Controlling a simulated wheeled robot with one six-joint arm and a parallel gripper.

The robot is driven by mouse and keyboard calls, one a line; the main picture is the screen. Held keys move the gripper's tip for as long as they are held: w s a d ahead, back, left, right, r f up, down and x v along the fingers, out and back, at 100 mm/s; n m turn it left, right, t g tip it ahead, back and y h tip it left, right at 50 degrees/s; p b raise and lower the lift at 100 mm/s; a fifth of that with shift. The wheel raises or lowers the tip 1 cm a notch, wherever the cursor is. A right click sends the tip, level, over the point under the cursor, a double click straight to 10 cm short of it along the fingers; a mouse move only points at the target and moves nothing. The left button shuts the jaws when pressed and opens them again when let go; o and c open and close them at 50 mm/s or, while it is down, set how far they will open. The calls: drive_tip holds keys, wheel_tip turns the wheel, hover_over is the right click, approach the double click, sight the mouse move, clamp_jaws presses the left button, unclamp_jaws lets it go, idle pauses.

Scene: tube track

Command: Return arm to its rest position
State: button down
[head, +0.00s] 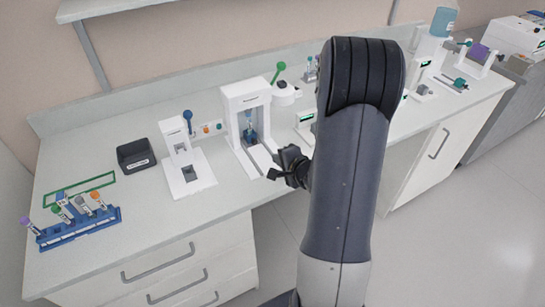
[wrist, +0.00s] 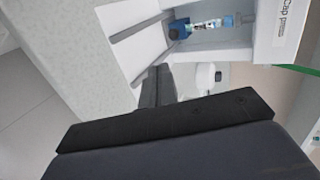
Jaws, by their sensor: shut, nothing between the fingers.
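My gripper (head: 278,174) is at the front edge of the bench, just in front of the white cap press (head: 240,101). It is shut with nothing in it. In the wrist view my gripper (wrist: 157,78) points along the white base plate of the press.
A blue rack (head: 84,228) with several capped tubes stands at the left front. A black box (head: 136,155) and a smaller white device (head: 187,165) stand between it and the press. More devices stand at the right end. The floor (head: 440,245) at the right is clear.

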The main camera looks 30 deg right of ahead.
drive_tip(key=shift+v, duration=0.85)
